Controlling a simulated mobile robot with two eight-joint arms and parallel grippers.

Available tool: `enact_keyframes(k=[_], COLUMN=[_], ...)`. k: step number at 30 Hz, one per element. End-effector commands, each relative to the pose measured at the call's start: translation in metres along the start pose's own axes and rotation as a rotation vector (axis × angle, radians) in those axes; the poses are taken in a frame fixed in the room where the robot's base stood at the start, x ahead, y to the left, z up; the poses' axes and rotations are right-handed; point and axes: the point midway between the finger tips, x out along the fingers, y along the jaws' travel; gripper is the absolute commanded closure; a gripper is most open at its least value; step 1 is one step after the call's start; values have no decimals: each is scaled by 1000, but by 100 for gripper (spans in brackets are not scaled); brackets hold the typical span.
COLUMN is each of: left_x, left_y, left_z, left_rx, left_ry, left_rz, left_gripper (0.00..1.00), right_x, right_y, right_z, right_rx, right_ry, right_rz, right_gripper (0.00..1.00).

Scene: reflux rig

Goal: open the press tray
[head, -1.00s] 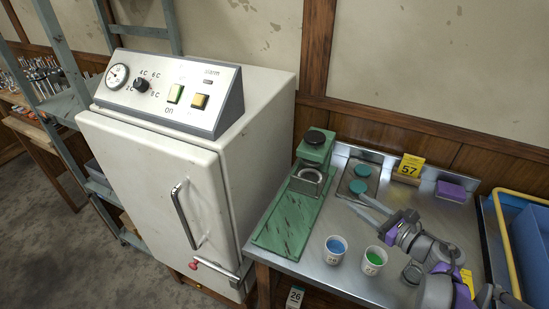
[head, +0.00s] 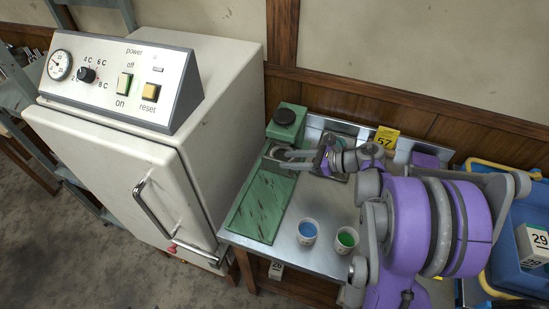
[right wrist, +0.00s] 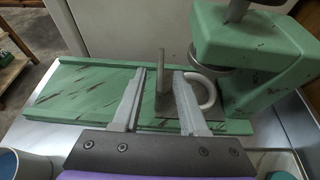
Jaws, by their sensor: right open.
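The green press (head: 286,122) stands at the back of the steel table, with its long scratched green base (head: 262,205) running forward. In the right wrist view the press head (right wrist: 250,65) is at the right, over the base (right wrist: 80,92). A grey plate with an upright post (right wrist: 161,72) and a pale ring (right wrist: 205,90) sits low beside the head; I take it for the press tray. My right gripper (head: 283,156) is open, its fingers (right wrist: 160,95) reaching over the base, one on each side of the post in the picture. Contact cannot be told. My left gripper is not in view.
A blue-filled cup (head: 307,232) and a green-filled cup (head: 346,240) stand near the table's front. A white cabinet (head: 150,170) with a bar handle is close on the left.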

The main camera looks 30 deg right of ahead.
Motion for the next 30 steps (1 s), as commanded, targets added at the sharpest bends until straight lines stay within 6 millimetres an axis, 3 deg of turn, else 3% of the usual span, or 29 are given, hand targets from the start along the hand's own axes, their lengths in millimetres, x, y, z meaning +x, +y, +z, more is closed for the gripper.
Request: enact_keyframes(k=[3,9,20,21,28,30], left_x=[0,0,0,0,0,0], left_y=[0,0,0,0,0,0], left_z=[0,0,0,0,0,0], left_rx=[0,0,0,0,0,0], left_ry=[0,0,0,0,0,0], left_rz=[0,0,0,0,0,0], left_gripper=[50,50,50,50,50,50], right_x=[23,47,54,54,54,53], right_y=[0,0,0,0,0,0], right_z=[0,0,0,0,0,0], right_rx=[0,0,0,0,0,0], right_ry=[-1,-1,0,0,0,0], right_rz=[3,0,-1,-1,-2,-2], right_gripper=[57,57,57,59,100,100])
